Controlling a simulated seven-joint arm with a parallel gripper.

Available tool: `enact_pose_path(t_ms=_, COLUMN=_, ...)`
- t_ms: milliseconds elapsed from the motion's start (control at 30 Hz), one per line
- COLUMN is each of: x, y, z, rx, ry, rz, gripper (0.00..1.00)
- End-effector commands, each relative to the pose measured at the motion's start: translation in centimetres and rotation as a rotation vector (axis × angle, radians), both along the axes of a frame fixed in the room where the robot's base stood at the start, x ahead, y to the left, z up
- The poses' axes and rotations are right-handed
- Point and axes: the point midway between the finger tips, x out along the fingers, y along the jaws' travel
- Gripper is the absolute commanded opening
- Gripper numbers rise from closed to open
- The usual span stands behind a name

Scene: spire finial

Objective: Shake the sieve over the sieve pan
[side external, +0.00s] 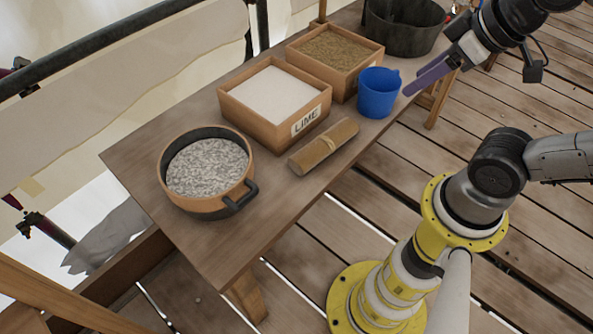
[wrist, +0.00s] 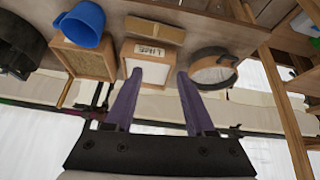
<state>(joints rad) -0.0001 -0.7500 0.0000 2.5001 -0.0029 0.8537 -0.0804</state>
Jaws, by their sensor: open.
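A round vessel with a tan wooden rim, dark inner wall and black handle (side external: 205,203), which looks like the sieve, sits at the table's near left end. Grey speckled material or mesh fills its inside; I cannot tell which. It also shows at right in the wrist view (wrist: 228,77). I cannot make out a separate sieve pan beneath it. A dark round tub (side external: 398,38) stands at the table's far end and shows at left in the wrist view (wrist: 20,48). My gripper (side external: 408,92) is open and empty, above the table's right side, far from the sieve; its purple fingers (wrist: 160,72) are apart.
A box labelled LIME (side external: 310,120) holds white powder. Behind it stands a wooden box of brown sand (side external: 368,78). The table's front (side external: 225,250) is bare.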

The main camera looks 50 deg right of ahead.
Motion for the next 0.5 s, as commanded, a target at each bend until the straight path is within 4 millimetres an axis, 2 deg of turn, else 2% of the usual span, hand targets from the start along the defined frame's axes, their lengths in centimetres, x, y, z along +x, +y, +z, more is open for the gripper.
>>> enact_pose_path(t_ms=200, x=7.0, y=-1.4, z=5.4, rx=-0.330, ry=-0.338, rz=0.284, gripper=0.55)
enact_pose_path(t_ms=300, x=10.8, y=-1.5, z=7.2, rx=-0.527, ry=-0.453, rz=0.437, gripper=0.55)
enact_pose_path(t_ms=400, x=14.4, y=-1.0, z=8.2, rx=-0.718, ry=-0.545, rz=0.596, gripper=0.55)
enact_pose_path(t_ms=500, x=17.7, y=0.1, z=8.1, rx=-0.894, ry=-0.627, rz=0.765, gripper=0.55)
